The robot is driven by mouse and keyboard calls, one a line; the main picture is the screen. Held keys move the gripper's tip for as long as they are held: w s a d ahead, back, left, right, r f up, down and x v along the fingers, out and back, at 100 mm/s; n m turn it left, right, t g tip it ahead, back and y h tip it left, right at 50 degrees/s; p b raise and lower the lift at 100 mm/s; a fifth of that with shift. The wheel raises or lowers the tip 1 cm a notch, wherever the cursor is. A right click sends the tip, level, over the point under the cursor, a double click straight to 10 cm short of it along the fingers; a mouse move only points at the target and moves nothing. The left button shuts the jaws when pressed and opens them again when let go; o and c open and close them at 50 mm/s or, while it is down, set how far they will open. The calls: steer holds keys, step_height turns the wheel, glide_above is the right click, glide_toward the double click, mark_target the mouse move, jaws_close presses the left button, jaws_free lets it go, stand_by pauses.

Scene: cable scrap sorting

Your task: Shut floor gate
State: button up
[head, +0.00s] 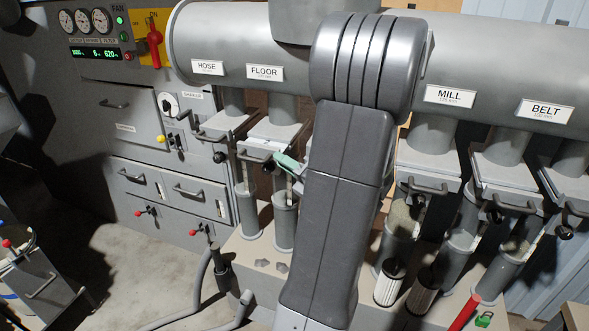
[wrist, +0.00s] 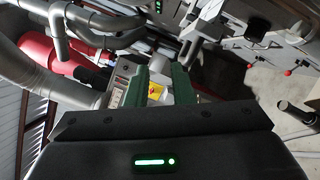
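The floor gate (head: 271,131) is a pale grey slide plate with a bar handle (head: 257,157), under the pipe with the FLOOR label (head: 264,72) in the head view. My gripper (head: 286,162) has green fingers and is just right of that handle, mostly hidden behind my grey arm. I cannot tell whether it touches the handle. In the wrist view the green fingers of my gripper (wrist: 161,84) stand apart with a gap between them. A grey part with a yellow label (wrist: 156,92) shows through the gap, and nothing is clearly clamped.
The hose gate (head: 222,124) is close on the left. The mill gate (head: 428,172) and belt gate (head: 508,182) are right of my arm. Clear collection cylinders stand below. A red fan lever (head: 154,42) is at upper left. Open floor (head: 135,258) lies at lower left.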

steer(key=shift+v, duration=1.4)
steer(key=shift+p, duration=0.65)
steer(key=shift+f, duration=0.1)
